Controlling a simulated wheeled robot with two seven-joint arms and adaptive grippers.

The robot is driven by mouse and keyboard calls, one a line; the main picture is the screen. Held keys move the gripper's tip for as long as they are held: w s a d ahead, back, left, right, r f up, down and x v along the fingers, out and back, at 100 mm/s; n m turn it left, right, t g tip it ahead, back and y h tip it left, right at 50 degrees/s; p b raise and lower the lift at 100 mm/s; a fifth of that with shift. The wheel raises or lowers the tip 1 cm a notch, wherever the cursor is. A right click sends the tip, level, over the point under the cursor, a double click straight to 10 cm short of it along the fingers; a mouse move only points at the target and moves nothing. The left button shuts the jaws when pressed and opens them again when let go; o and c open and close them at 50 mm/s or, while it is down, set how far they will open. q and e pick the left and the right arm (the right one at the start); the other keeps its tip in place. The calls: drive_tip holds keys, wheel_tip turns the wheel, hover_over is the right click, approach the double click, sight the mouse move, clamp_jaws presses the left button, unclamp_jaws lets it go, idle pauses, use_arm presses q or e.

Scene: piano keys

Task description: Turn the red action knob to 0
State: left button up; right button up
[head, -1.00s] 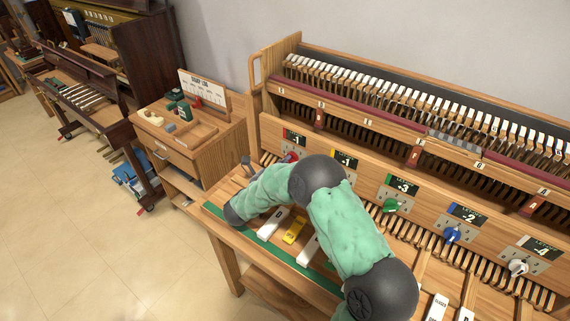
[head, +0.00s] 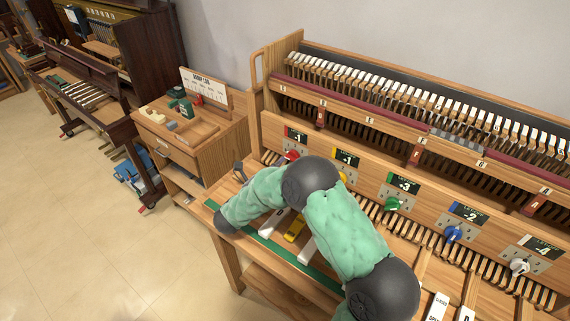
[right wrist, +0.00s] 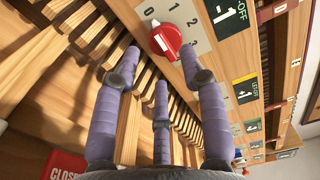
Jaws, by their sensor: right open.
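The red knob (right wrist: 168,38) sits on a pale dial plate in the right wrist view, with a white mark on its face and the numbers 1, 2 and 3 near it. In the head view the red knob (head: 291,155) is under a display (head: 295,136) reading -1. My right gripper (right wrist: 160,62) is open, its purple fingers pointing at the knob. Two fingertips lie near either side of it and the third is below; contact cannot be told. In the head view my right arm hides most of this gripper. My left gripper is not in view.
Yellow (head: 342,178), green (head: 393,204), blue (head: 453,233) and white (head: 519,267) knobs follow along the panel to the right. White and yellow keys lie below the panel, partly behind my arm. A wooden side cabinet (head: 200,140) stands left. A red CLOSED sign (right wrist: 64,165) shows.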

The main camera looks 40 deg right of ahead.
drive_tip(key=v, duration=0.8)
